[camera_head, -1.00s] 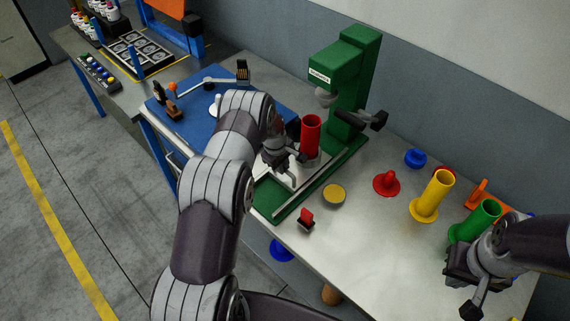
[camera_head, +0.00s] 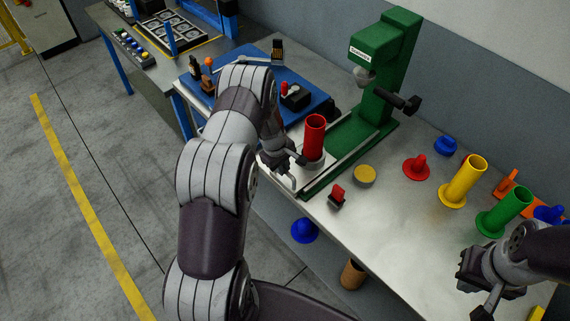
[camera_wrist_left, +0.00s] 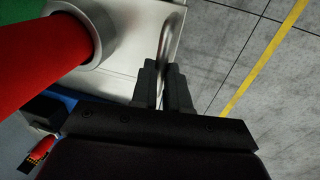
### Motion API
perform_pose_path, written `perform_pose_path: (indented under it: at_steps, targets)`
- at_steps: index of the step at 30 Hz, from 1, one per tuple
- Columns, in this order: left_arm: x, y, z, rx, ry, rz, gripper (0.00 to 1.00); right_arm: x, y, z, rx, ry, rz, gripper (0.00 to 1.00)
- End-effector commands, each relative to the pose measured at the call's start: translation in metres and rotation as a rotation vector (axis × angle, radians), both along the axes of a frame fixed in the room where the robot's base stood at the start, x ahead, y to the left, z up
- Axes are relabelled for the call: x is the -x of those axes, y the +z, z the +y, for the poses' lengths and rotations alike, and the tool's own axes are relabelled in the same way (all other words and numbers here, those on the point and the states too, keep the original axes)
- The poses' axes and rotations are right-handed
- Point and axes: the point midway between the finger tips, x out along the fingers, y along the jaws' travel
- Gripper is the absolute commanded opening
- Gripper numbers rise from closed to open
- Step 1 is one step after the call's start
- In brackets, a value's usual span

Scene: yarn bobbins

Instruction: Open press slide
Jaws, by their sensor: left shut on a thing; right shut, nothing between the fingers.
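The green press (camera_head: 385,60) stands on the table against the wall, its lever arm pointing right. Its pale metal slide (camera_head: 315,165) is drawn out to the left along the green base (camera_head: 355,135), whose bed is bare behind it. A red bobbin tube (camera_head: 314,133) stands upright on the slide in a metal ring (camera_wrist_left: 85,40). My left gripper (camera_head: 290,164) is shut on the slide's metal handle (camera_wrist_left: 170,35); its two fingers pinch the bar in the left wrist view. My right gripper (camera_head: 478,290) is shut and empty, low at the right, near the green bobbin.
A yellow bobbin (camera_head: 464,180), a green bobbin (camera_head: 506,210), a red flanged piece (camera_head: 416,167) and a blue one (camera_head: 445,146) stand on the right. A yellow-topped disc (camera_head: 364,175) and a red-topped switch (camera_head: 338,194) lie before the press. A blue mat (camera_head: 240,107) is behind my left arm.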

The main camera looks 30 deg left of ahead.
Motion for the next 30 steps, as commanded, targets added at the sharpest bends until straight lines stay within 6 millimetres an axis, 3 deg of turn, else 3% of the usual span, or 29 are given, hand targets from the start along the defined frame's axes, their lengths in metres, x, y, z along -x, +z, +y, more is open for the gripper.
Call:
perform_pose_path:
  at_steps: [16, 17, 18, 30]
  targets:
    - [0.0012, 0.0021, 0.0015, -0.002, 0.001, -0.004, 0.0, 0.0, -0.0004, 0.0, 0.0, 0.0, 0.0, 0.0]
    - [0.0012, 0.0021, 0.0015, -0.002, 0.001, -0.004, 0.24, 0.0, -0.0004, 0.0, 0.0, 0.0, 0.0, 0.0]
    - [0.0012, 0.002, 0.0015, -0.002, 0.001, -0.004, 0.37, 0.0, -0.0004, 0.0, 0.0, 0.0, 0.0, 0.0]
    - [0.0027, 0.0086, 0.0023, -0.002, 0.0, -0.004, 0.4, 0.0, -0.0044, 0.0, 0.0, 0.0, 0.0, 0.0]
